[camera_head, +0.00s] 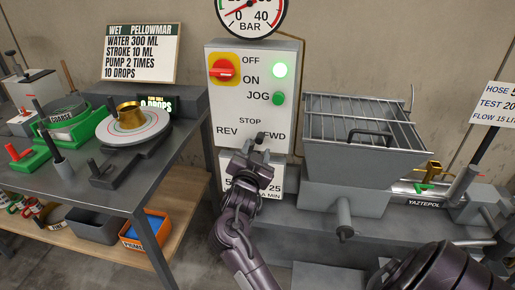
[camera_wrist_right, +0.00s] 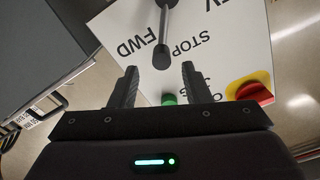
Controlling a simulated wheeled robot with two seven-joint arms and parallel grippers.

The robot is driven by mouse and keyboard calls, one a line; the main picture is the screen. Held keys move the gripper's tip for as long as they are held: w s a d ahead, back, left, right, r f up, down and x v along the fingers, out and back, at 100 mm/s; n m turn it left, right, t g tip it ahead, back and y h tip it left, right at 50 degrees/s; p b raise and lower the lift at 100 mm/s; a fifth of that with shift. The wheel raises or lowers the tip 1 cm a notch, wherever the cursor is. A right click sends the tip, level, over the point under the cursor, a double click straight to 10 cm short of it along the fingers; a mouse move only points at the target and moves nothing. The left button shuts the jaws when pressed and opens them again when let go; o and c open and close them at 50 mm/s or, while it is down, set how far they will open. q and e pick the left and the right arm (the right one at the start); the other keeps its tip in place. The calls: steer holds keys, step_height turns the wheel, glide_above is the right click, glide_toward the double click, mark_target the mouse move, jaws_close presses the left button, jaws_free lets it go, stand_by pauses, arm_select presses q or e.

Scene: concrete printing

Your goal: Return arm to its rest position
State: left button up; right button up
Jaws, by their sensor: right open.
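My right gripper (camera_head: 257,163) is in front of the lower part of the grey-white control panel (camera_head: 223,110), just below the STOP/REV/FWD selector lever (camera_head: 260,138). In the right wrist view the two fingers of this gripper (camera_wrist_right: 158,85) stand apart with nothing between them. The lever (camera_wrist_right: 163,30) shows beyond the fingertips there, and I cannot tell whether it is touched. My right arm (camera_head: 238,235) reaches up from the bottom middle. At the lower right, a dark arm part of mine (camera_head: 445,270) shows, but no left gripper is in view.
A red rotary switch (camera_head: 224,70) and a lit green lamp (camera_head: 280,70) are on the panel. A grey hopper with a wire grate (camera_head: 365,150) stands close on the right. A workbench (camera_head: 110,195) with a round flow table (camera_head: 136,128) is on the left. A gauge (camera_head: 250,12) hangs above.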

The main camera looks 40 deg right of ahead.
stand_by(0.4)
steer(key=w+a+f+n+y, duration=0.1)
steer(key=a+f+n+y, duration=0.25)
steer(key=f, duration=0.75)
steer(key=w+a+f+n+y, duration=0.25)
steer(key=a+f+n, duration=0.25)
steer(key=f, duration=0.6)
steer(key=s+a+f+n+g+y, duration=0.15)
steer(key=s+f, duration=0.25)
steer(key=f, duration=0.4)
steer(key=s+a+f+n+y, duration=0.2)
steer(key=s+a+f, duration=0.15)
steer(key=f, duration=0.55)
steer(key=s+a+f+n+g+y, duration=0.2)
steer(key=s+f, duration=0.7)
steer(key=f, duration=0.1)
steer(key=s+f+n+g+y, duration=0.1)
steer(key=s+f+g, duration=0.2)
steer(key=s+f, duration=0.4)
steer(key=s+a+f+n+g+y, duration=0.1)
steer(key=s+f+g, duration=0.3)
steer(key=s, duration=2)
step_height(320, 180, down, 3)
steer(key=shift+s+a+f+n, duration=0.1)
steer(key=shift+s+a+n, duration=0.25)
steer(key=shift+n, duration=0.25)
steer(key=shift+c, duration=0.7)
steer(key=shift+s+d, duration=0.1)
steer(key=shift+d, duration=0.05)
